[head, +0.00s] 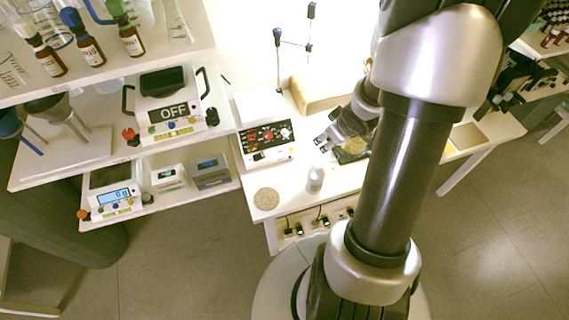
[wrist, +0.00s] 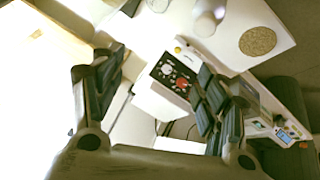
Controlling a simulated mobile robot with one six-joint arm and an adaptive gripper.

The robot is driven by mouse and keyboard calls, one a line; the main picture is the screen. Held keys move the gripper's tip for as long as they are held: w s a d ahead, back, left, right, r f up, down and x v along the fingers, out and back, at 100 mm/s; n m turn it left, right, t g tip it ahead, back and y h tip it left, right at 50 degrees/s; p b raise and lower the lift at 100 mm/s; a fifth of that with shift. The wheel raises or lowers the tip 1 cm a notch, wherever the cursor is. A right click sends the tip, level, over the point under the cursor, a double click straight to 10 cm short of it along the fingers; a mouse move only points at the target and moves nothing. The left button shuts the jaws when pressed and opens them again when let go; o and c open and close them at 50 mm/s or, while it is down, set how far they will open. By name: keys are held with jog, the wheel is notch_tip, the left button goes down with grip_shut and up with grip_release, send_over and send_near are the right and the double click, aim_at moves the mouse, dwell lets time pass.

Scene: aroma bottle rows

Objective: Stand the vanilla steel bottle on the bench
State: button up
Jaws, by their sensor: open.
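A pale, silvery bottle (head: 315,181) stands, apparently upright, on the white bench (head: 292,196) near its front edge, right of a round speckled disc. I cannot read a label on it, so its scent is not clear. It also shows at the top of the wrist view (wrist: 206,20). My gripper (head: 325,141) is open and empty, above the bench behind the bottle and apart from it. In the wrist view its two fingers (wrist: 158,88) are spread wide with nothing between them.
The speckled disc (head: 266,198) lies at the bench's front left corner. A control box (head: 267,142) with knobs stands behind it. A thin stand (head: 278,65) rises at the back. Shelves at left hold scales (head: 170,115) and brown bottles (head: 90,50) with coloured caps.

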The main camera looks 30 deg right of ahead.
jog(key=s+a+r+m+h, duration=0.1)
jog(key=a+r, duration=0.4)
jog(key=r, duration=0.3)
jog(key=s+a+r+m+h, duration=0.1)
jog(key=a+r, duration=0.4)
jog(key=r, duration=0.3)
jog(key=s+a+r+y, duration=0.2)
jog(key=s+a, duration=0.3)
jog(key=a, duration=0.3)
jog(key=s+a+r+y, duration=0.2)
jog(key=s+a+r, duration=0.2)
jog(key=s+a, duration=0.2)
jog(key=shift+s+a+g, duration=0.2)
jog(key=shift+a+g, duration=0.2)
jog(key=shift+a, duration=0.8)
jog(key=shift+f, duration=0.1)
